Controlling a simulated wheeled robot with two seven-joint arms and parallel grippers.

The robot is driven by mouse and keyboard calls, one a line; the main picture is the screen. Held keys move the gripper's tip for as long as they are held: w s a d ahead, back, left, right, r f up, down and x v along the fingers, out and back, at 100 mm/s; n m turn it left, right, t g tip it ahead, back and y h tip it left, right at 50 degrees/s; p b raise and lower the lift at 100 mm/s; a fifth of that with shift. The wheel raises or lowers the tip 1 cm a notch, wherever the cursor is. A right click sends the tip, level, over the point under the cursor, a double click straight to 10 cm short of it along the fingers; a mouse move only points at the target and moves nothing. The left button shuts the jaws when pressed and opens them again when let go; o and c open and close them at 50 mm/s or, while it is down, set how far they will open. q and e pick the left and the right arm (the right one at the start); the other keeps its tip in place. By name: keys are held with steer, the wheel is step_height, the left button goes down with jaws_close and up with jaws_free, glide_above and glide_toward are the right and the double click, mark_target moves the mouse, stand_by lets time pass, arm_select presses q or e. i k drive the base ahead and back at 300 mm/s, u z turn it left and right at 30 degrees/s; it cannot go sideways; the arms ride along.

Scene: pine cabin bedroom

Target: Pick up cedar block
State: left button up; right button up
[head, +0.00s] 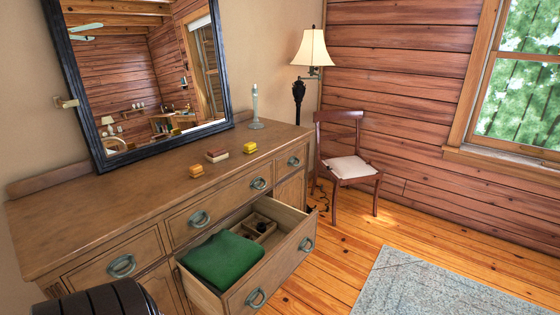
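No object in the head view can be surely told as the cedar block. Three small things lie apart in a row on the dresser top: an orange-yellow block-like one (196,170), a flat reddish-brown one with a pale side (217,155), and a yellow one (250,147). The open drawer (233,302) holds a folded green cloth (222,260) and, at its back, a small wooden divided tray (252,226) with dark items too small to tell. Neither gripper shows.
The wooden dresser (110,208) has a framed mirror (150,75) and a pale candlestick-like object (255,108) on top. The open drawer juts over the floor. A chair (340,140) with a cushion and a lamp (312,50) stand behind. A rug (450,285) lies right; nearby floor is clear.

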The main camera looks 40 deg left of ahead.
mark_target(216, 152)
steer(key=z, duration=0.1)
steer(key=i, duration=2.25)
steer(key=u, duration=0.5)
steer(key=i, duration=1.85)
steer(key=u, duration=1.35)
steer(key=i, duration=0.9)
steer(key=u, duration=1.1)
